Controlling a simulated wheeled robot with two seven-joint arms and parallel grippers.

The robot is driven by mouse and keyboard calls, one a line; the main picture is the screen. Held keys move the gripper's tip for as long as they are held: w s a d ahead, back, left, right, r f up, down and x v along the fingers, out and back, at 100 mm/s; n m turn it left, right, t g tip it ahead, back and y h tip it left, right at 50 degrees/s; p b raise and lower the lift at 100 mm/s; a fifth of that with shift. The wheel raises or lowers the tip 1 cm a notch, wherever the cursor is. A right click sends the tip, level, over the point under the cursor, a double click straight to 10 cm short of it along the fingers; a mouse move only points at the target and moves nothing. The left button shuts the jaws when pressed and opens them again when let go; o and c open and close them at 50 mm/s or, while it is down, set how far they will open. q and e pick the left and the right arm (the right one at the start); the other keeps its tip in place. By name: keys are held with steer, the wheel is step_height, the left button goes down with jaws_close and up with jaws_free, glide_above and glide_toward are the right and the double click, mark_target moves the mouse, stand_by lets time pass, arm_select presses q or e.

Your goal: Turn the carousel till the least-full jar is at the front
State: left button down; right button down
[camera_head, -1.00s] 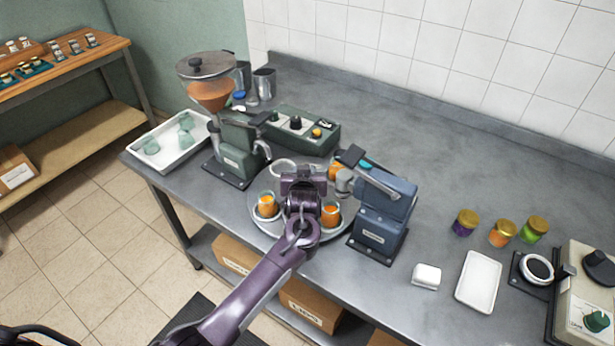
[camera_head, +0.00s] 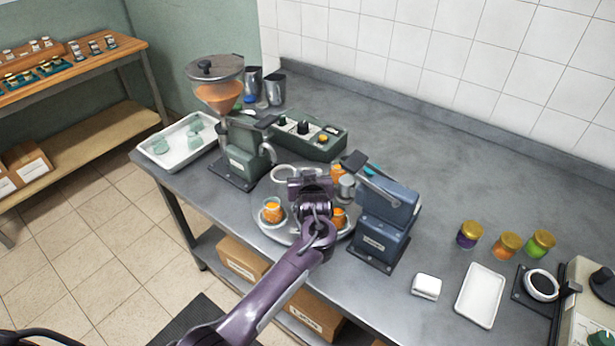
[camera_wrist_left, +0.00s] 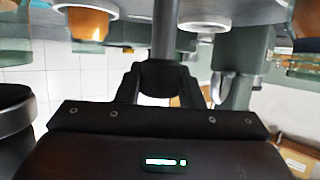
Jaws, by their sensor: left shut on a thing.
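The carousel, a round grey plate (camera_head: 284,236), lies on the bench between two machines. One orange-filled jar (camera_head: 272,211) stands at its left. A second orange jar (camera_head: 340,217) at its right is partly covered by my arm. A third orange jar (camera_head: 337,171) shows at the back, partly hidden. Fill levels are hard to compare. My left gripper (camera_head: 310,185) is over the carousel's middle. In the left wrist view it is shut on a dark upright post (camera_wrist_left: 166,30), with an orange jar (camera_wrist_left: 88,24) nearby. My right gripper is out of view.
A green machine with a hopper (camera_head: 242,160) stands close left of the carousel, a blue machine (camera_head: 386,222) close right. A green control box (camera_head: 308,137) is behind. Lidded jars (camera_head: 506,245) and a white tray (camera_head: 480,294) lie farther right.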

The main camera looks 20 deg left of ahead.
arm_select(q)
steer(key=c, duration=1)
jaws_free()
steer(key=shift+o, duration=0.2)
steer(key=b+v, duration=0.1)
steer(key=v, duration=0.6)
steer(key=shift+s+d, duration=0.2)
steer(key=shift+s, duration=0.15)
steer(key=shift+r, duration=0.15)
